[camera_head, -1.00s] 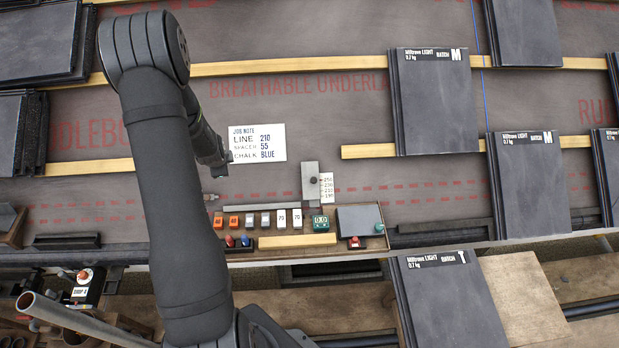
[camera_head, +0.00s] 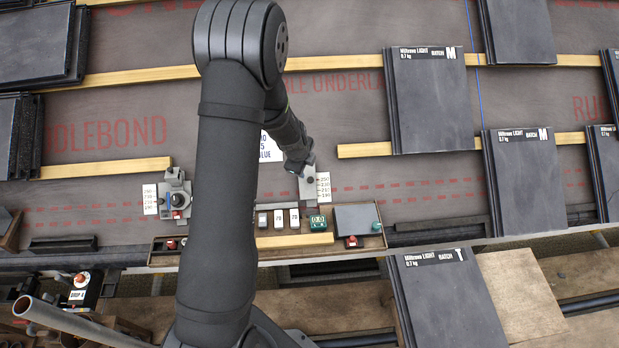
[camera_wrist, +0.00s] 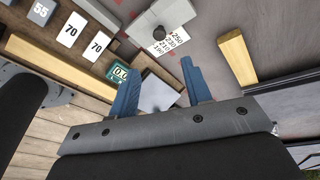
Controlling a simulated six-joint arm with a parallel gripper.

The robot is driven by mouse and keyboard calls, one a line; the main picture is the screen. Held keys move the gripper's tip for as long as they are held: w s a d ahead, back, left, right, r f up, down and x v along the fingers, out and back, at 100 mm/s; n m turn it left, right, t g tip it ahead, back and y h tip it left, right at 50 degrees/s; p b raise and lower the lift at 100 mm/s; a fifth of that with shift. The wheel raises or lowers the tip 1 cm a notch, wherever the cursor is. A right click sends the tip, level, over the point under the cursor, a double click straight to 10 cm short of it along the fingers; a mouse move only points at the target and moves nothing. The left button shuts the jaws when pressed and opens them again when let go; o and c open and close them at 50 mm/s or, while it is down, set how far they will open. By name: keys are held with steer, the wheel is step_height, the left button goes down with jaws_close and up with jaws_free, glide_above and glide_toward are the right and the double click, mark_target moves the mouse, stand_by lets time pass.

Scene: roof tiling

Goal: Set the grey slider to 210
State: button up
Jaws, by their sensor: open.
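The grey slider (camera_head: 308,188) is a flat grey piece on the underlay, with a white scale (camera_head: 323,186) marked 250 down to 190 along its right side. In the wrist view the grey slider (camera_wrist: 176,12) shows at the top with a dark round knob (camera_wrist: 158,32), beside the scale (camera_wrist: 168,42). Which mark it stands at is not clear. My gripper (camera_head: 305,170) is over the slider's upper part in the head view. In the wrist view its two blue fingers (camera_wrist: 164,63) are apart and empty, with the knob beyond their tips.
The wooden tray (camera_head: 215,257) below holds white blocks (camera_head: 294,217), a green box (camera_head: 318,221) and a dark pad (camera_head: 354,219). A batten (camera_head: 365,150) lies up and right. The job note (camera_head: 270,148) is mostly hidden.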

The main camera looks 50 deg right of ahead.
mark_target(310, 180)
steer(key=x, duration=1.3)
jaws_close()
